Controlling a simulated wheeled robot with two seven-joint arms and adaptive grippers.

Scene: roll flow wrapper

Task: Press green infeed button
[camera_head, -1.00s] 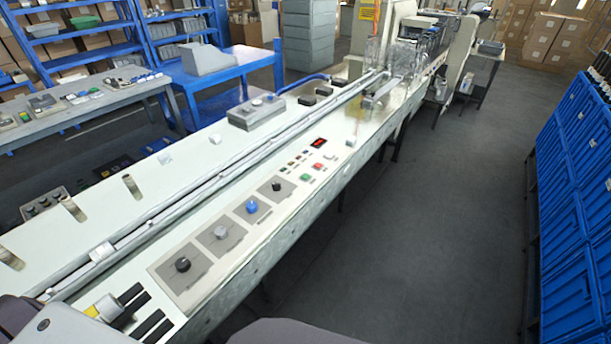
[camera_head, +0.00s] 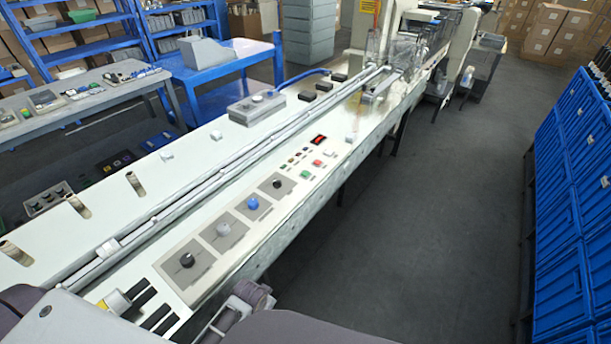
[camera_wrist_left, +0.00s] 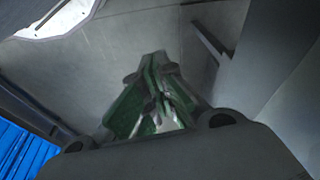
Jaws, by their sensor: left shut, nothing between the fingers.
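The green button cannot be made out in that view. Neither gripper's fingers can be made out in the head view, where grey arm parts fill the lower edge.
Black knobs (camera_head: 187,260), a grey knob (camera_head: 223,229) and a blue knob (camera_head: 253,203) line the panel nearer me. Blue crates (camera_head: 560,230) stand at the right. The floor (camera_head: 430,210) between is clear.

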